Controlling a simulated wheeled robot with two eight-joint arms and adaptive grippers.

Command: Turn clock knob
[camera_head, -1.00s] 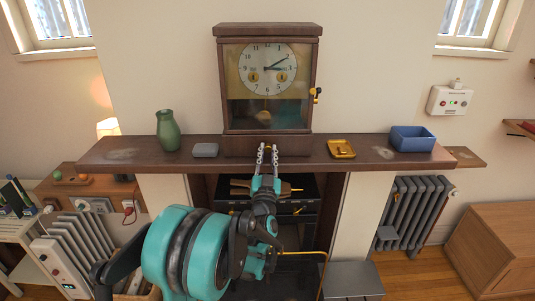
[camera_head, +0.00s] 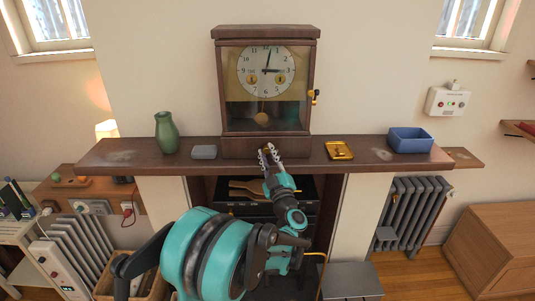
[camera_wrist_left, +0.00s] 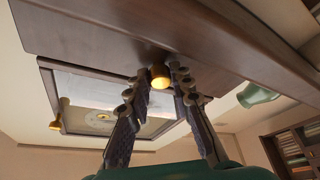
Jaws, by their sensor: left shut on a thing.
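A dark wooden clock (camera_head: 265,32) stands upright on the mantel, with a white dial (camera_head: 265,65) behind glass. One hand points right toward 3 and the other nearly straight up. A brass knob (camera_wrist_left: 160,76) sits low on the clock's front base. My left gripper (camera_head: 267,150) is at the base from the front, and its fingers (camera_wrist_left: 166,84) are shut on the brass knob. The fingers hide most of the knob in the head view. A brass key-shaped part (camera_head: 314,97) is on the clock's right side. My right gripper is not in view.
A brass tray (camera_head: 340,150) and a blue bin (camera_head: 411,140) stand to the right. My left arm covers part of the fireplace opening below.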

